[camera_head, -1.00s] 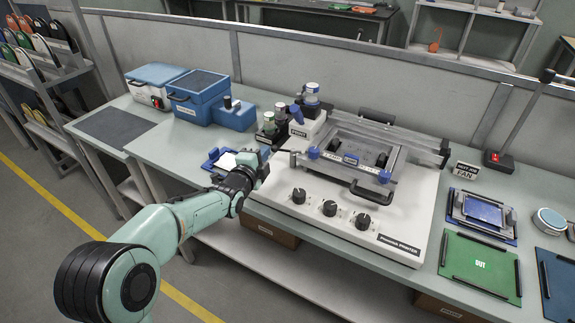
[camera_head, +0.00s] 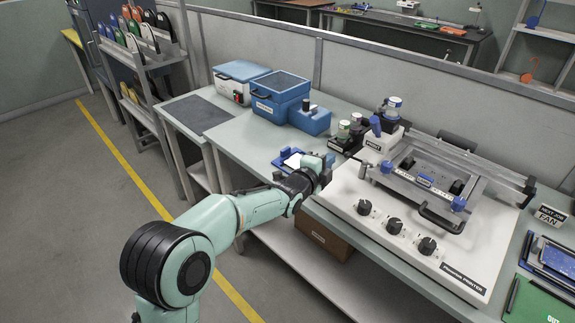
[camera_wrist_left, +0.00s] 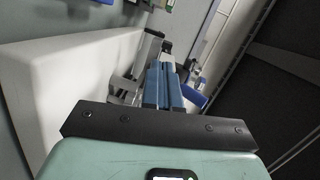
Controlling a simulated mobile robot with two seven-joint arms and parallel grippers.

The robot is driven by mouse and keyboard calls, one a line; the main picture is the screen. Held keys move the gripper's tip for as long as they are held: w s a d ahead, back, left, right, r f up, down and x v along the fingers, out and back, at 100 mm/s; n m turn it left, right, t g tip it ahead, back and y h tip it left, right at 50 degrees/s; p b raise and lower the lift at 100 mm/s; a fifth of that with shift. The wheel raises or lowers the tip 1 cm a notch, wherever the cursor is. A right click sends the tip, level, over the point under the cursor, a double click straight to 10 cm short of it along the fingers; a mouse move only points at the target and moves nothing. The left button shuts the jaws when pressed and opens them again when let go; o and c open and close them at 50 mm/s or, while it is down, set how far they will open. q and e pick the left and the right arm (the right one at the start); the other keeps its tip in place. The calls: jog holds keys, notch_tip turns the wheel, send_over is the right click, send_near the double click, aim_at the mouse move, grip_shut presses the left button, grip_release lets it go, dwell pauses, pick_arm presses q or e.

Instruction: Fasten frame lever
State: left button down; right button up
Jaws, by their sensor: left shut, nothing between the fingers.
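The white printer (camera_head: 345,192) stands on the bench at the right in the head view, with several black knobs on its front. On it lies the metal frame (camera_head: 408,178), with a black front handle (camera_head: 440,222) and blue fittings at its front corners, the left one (camera_head: 386,167) and the right one (camera_head: 458,204). Which part is the lever is too small to tell. My left gripper (camera_head: 325,168) is beside the printer's left edge, left of the frame. In the left wrist view its blue fingers (camera_wrist_left: 165,86) are together and empty, with metal parts beyond them. My right gripper is not in view.
A blue tray (camera_head: 288,160) with a white item lies just behind my left gripper. Several jars (camera_head: 357,122) stand behind the printer's left side. Blue boxes (camera_head: 279,97) are farther back left.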

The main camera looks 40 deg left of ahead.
pick_arm(q)
jog(key=s+a+r, duration=0.1)
jog(key=s+a, duration=0.5)
jog(key=s, duration=0.1)
jog(key=shift+s+a+r+p, duration=0.2)
jog(key=shift+a+p, duration=0.1)
jog(key=shift+p, duration=0.15)
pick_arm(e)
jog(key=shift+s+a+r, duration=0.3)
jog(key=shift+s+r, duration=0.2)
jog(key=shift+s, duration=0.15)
